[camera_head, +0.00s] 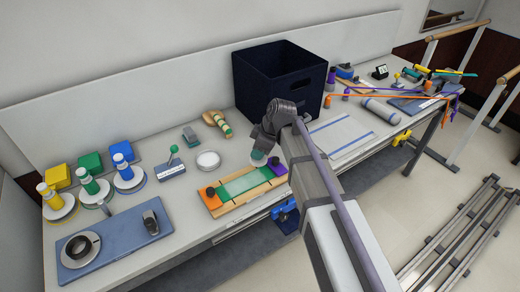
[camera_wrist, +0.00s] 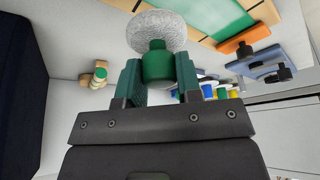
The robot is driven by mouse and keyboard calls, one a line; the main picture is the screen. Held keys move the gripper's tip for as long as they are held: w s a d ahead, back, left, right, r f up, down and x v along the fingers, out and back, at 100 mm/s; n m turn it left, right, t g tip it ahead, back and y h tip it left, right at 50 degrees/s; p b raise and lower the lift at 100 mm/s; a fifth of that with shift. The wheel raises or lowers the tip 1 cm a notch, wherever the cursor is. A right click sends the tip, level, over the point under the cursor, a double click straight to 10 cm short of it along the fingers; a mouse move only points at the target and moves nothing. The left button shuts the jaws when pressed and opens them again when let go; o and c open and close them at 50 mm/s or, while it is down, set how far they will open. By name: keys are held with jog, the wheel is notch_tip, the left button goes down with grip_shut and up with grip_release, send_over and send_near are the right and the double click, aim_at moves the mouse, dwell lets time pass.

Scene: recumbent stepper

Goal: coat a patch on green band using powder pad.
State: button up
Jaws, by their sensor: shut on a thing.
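My gripper (camera_wrist: 158,72) is shut on the green handle of the powder pad (camera_wrist: 157,32). The pad's round, fluffy white head points away from the fingers. In the head view my gripper (camera_head: 264,146) is at the far right end of the wooden board (camera_head: 217,208), with the powder pad (camera_head: 257,156) partly hidden below it. The green band (camera_head: 262,176) lies along the board and has a paler patch around its middle. In the wrist view the green band (camera_wrist: 212,14) is at the upper right, beside the pad head. I cannot tell whether they touch.
A dark bin (camera_head: 280,78) stands at the back. Blue, green and yellow bottles stand at left.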

notch_tip(320, 180, down, 4)
jog(key=b, duration=0.3)
jog(key=shift+f, duration=0.15)
jog(key=s+a, duration=0.9)
jog(key=shift+s+r, duration=0.25)
jog(key=shift+s, duration=0.1)
jog(key=shift+f+b, duration=0.65)
jog(key=shift+f, duration=0.2)
jog(key=shift+d, duration=0.1)
dwell(0.5)
jog(key=shift+w+d, duration=0.55)
jog(key=shift+d, duration=0.25)
jog(key=shift+w+d, duration=0.55)
jog(key=shift+d, duration=0.25)
jog(key=shift+w+d, duration=0.55)
jog(key=shift+d, duration=0.25)
jog(key=shift+w+d+r, duration=0.1)
jog(key=shift+w+d, duration=0.35)
jog(key=shift+d, duration=0.15)
jog(key=shift+w+d+r, duration=0.1)
jog(key=shift+w+d, duration=0.3)
jog(key=shift+d, duration=0.2)
jog(key=shift+f, duration=0.1)
